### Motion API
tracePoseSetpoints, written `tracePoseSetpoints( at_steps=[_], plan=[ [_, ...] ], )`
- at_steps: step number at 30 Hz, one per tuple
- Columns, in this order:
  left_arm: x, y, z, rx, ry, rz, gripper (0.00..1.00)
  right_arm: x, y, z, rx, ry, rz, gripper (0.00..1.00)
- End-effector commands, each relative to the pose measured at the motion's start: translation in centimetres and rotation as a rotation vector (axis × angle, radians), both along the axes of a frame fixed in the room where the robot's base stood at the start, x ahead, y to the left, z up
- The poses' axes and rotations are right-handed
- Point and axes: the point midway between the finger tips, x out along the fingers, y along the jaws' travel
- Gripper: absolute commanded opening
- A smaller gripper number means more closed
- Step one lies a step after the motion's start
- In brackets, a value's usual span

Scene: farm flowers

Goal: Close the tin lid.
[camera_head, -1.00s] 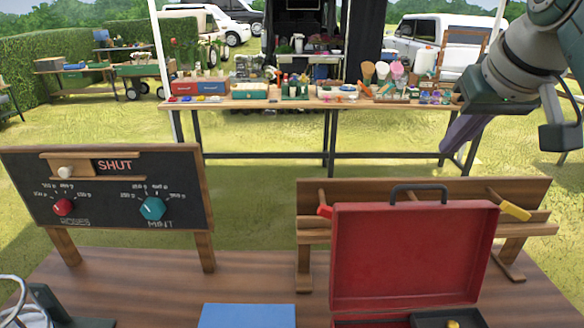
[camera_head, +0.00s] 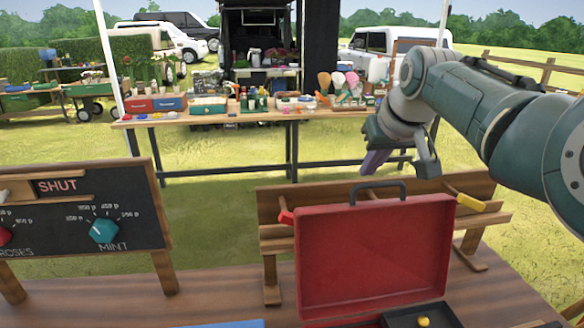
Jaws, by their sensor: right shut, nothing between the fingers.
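The red tin's lid (camera_head: 372,258) stands upright and open in the head view, with a dark handle (camera_head: 378,186) on its top edge. Only part of the tin's base shows at the bottom, with a black tray (camera_head: 440,312) holding a small yellow piece. My right gripper (camera_head: 374,163) hangs beyond the lid, just above the handle in the picture. Its purple fingers are shut and empty, and their tips are close to the handle in the picture; I cannot tell whether they touch it. My left gripper is not in view.
A wooden rack (camera_head: 278,195) with red and yellow pieces stands behind the lid. A chalkboard panel (camera_head: 75,215) with knobs and a SHUT label stands at left. The wooden table (camera_head: 215,300) is bare between them. A stocked stall table (camera_head: 230,116) stands farther back.

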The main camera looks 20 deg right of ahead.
Motion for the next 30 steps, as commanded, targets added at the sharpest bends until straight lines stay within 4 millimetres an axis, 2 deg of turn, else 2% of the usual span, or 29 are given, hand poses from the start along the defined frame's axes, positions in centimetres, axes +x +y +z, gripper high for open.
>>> tracePoseSetpoints(
  at_steps=[1, 9, 15, 30],
  plan=[
    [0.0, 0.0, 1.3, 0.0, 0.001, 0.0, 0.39, -0.6, 0.2, 0.6, 0.001, 0.002, 0.001, 0.0],
    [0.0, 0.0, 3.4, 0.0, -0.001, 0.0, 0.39, -3.0, 0.8, 0.6, 0.003, 0.002, 0.0, 0.0],
    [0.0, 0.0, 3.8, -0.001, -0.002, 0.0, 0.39, -3.7, 1.0, 0.5, 0.002, 0.001, 0.001, 0.0],
    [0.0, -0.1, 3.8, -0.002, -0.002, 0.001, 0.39, -3.7, 0.9, 0.6, -0.006, -0.023, 0.0, 0.0]
  ],
)
